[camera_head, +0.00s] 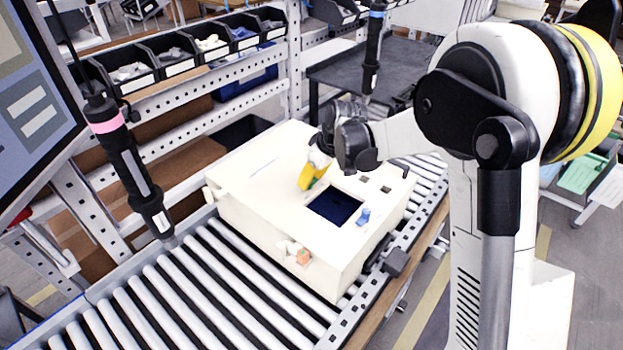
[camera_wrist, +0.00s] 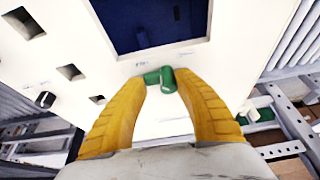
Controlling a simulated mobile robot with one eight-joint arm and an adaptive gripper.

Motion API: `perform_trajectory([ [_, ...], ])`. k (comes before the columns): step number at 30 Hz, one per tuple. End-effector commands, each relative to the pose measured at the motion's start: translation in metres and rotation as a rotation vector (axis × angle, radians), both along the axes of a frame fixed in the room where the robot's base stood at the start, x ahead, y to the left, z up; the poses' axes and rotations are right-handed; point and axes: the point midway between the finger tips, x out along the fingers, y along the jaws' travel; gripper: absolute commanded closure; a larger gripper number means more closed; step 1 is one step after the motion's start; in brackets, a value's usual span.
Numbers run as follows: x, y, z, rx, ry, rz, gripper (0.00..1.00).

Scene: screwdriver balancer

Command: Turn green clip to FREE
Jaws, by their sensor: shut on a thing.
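The green clip (camera_wrist: 167,79) sits on the top face of a white box, close to the edge of a dark square opening (camera_wrist: 150,22) in the wrist view. It shows as a short green cylinder with a second green piece beside it. My gripper (camera_wrist: 161,77) has its two yellow fingers closed on the clip, one on each side. In the head view my gripper (camera_head: 308,183) reaches down to the box top left of the opening, and only a sliver of green shows at the fingertips. Markings near the clip are too small to read.
The white box (camera_head: 255,215) stands on a roller conveyor (camera_head: 190,290). A blue clip (camera_head: 363,216) and an orange piece (camera_head: 302,257) are on it. One screwdriver (camera_head: 130,165) hangs at left, another (camera_head: 373,50) behind my gripper. Shelves with black bins (camera_head: 130,75) stand behind.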

Motion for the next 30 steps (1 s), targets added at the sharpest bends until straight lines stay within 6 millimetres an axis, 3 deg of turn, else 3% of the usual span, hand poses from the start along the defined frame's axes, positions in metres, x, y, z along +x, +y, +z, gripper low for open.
perform_trajectory([
  [18,-0.0002,0.0005,-0.0006,0.000,0.001,0.042,0.94],
  [19,-0.0002,0.0005,-0.0006,0.000,0.001,0.042,0.57],
  [21,0.0000,0.0005,-0.0006,0.000,0.001,0.042,0.40],
  [30,-0.0001,0.0001,0.0005,0.000,0.001,0.040,0.40],
])
